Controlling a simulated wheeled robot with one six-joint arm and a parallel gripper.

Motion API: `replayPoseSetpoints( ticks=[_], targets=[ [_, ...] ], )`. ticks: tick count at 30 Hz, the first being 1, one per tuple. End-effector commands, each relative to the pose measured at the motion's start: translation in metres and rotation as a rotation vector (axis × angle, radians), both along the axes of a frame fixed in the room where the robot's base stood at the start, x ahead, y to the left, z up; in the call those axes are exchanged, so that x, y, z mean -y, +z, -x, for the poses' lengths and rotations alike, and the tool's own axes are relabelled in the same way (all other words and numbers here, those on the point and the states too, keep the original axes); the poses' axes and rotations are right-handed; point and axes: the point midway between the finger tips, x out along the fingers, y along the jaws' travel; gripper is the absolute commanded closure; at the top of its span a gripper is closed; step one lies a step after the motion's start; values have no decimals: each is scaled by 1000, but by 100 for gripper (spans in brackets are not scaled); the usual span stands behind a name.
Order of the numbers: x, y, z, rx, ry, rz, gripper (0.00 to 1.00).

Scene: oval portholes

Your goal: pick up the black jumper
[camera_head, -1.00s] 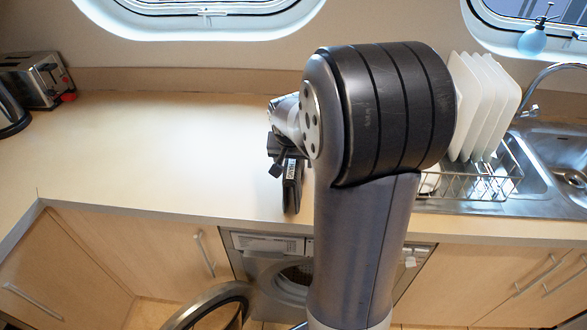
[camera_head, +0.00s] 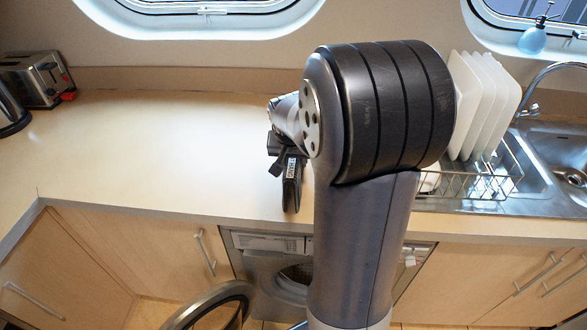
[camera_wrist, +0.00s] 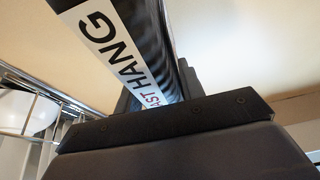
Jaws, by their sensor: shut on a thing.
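The black jumper (camera_head: 292,193) is a narrow dark shape with a white lettered band, seen in the head view below my wrist, over the front part of the worktop. In the wrist view the jumper (camera_wrist: 140,28) is dark and slightly shiny, and its white band ends in "HANG". My gripper (camera_head: 282,160) is shut on it; in the wrist view the jaws (camera_wrist: 165,90) are close against the band. My arm hides part of the gripper in the head view. I cannot tell whether the jumper touches the worktop.
The worktop (camera_head: 150,150) is clear to the left, up to a toaster (camera_head: 42,78) at the back. A dish rack (camera_head: 490,187) with white plates (camera_head: 485,105) and a sink (camera_head: 560,150) stand to the right. An open washing machine door (camera_head: 215,305) is below the worktop edge.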

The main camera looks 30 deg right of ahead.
Motion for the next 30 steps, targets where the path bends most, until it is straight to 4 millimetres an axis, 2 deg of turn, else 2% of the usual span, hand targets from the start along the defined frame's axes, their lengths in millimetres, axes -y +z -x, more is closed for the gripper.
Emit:
replayPoseSetpoints(
  ticks=[8, 21, 25, 30],
  targets=[
    [0, 8, -1, 5, -1, 2, 100],
    [0, 87, -1, 5, 0, 1, 100],
    [0, 98, -1, 5, 0, 0, 100],
    [0, 101, 0, 1, 0, 0, 100]
  ],
)
